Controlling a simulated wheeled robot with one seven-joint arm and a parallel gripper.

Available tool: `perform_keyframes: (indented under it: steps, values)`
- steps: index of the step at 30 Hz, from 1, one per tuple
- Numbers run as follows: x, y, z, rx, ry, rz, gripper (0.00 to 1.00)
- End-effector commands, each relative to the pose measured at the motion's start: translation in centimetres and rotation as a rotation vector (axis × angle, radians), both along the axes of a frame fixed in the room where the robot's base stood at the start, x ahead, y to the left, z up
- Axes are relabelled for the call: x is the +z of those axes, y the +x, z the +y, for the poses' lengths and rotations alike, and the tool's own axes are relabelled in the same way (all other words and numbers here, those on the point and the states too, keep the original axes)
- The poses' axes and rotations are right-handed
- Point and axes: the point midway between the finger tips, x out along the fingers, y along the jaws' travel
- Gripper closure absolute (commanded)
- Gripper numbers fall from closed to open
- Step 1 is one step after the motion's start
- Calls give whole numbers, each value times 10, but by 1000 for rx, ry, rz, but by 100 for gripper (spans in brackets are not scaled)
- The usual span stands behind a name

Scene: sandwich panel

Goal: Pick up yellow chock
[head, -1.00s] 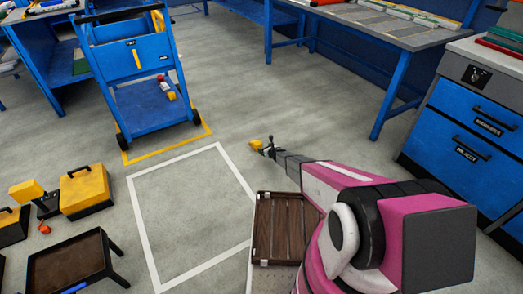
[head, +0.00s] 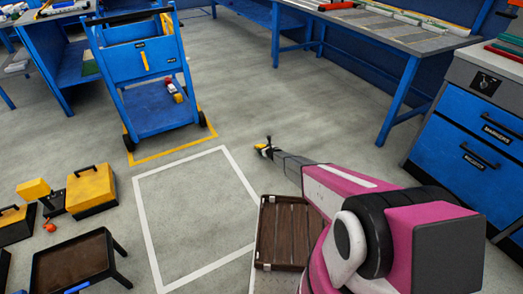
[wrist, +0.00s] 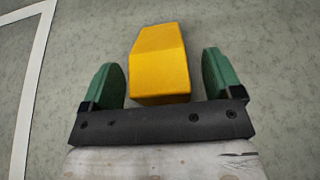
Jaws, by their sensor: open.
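The yellow chock (wrist: 160,65) lies on the grey floor in the wrist view, a block with a sloped face. My gripper (wrist: 162,68) is open, with one green finger on each side of the chock and a visible gap on both sides. I cannot tell how far the fingertips are above the floor. In the head view, the chock (head: 261,147) is a small yellow patch at the end of my gripper (head: 268,150), mostly hidden behind it.
A white floor outline (head: 150,235) lies left of my arm. A brown slatted tray (head: 283,232) is beside the arm. A blue cart (head: 155,108) stands beyond, yellow toolboxes (head: 91,188) at left, and blue drawers (head: 470,150) at right. Floor around the chock is clear.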

Motion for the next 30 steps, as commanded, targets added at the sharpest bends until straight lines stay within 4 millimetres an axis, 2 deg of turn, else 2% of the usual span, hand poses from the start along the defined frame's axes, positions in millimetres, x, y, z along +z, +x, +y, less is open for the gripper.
perform_keyframes:
  steps: [5,6,11,12,23,30]
  values:
    - [0,0,0,0,0,0,15]
    - [0,0,0,0,0,0,21]
    - [0,0,0,0,0,0,74]
    - [0,0,0,0,0,0,80]
    - [5,-1,0,1,1,-1,80]
    - [30,-2,0,1,1,-1,80]
